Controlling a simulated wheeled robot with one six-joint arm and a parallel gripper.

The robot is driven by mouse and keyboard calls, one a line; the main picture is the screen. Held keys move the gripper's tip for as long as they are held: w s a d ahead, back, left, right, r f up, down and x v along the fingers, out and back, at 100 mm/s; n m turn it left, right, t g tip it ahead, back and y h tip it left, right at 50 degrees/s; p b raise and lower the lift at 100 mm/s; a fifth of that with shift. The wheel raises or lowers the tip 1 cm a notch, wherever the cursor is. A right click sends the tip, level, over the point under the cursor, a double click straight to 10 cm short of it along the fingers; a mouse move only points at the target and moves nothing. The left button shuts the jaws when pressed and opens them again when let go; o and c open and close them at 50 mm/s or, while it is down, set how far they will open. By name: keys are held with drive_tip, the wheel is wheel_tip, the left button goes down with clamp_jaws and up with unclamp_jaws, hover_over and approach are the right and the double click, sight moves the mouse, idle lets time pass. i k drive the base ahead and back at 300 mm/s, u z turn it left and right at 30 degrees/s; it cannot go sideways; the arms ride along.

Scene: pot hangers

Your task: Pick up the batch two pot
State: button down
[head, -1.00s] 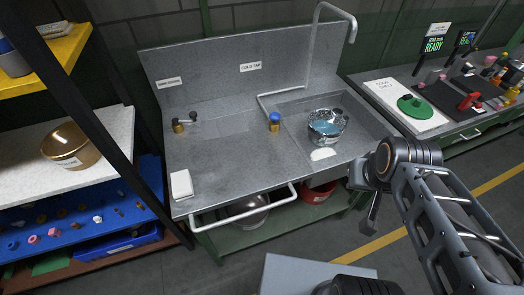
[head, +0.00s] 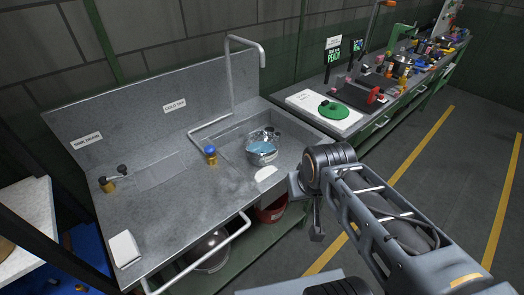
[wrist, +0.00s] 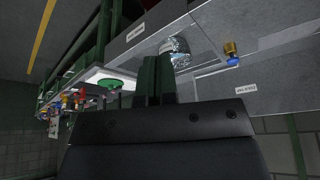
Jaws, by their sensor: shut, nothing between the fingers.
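A shiny metal pot (head: 262,153) with a blue surface inside sits in the sink basin at the right of the steel counter. It also shows in the wrist view (wrist: 172,45), just beyond the fingers. A second metal pot (head: 210,254) and a red pot (head: 271,211) stand on the shelf under the counter, partly hidden. A sliver of a golden pot (head: 6,248) shows at the left edge. I cannot read which pot is batch two. My gripper (wrist: 158,62) is shut and empty; in the head view my arm is right of the sink, apart from the pots.
The bent tap pipe (head: 229,75) rises behind the basin. A front rail (head: 225,240) runs along the counter. A white block (head: 124,249) lies at the counter's left front. The right-hand bench holds a green lid (head: 333,109) and clutter. The floor at right is clear.

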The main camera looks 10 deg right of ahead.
sight(261, 146)
drive_tip(key=z, duration=1.05)
drive_tip(key=i, duration=0.75)
drive_tip(key=u, duration=2.3)
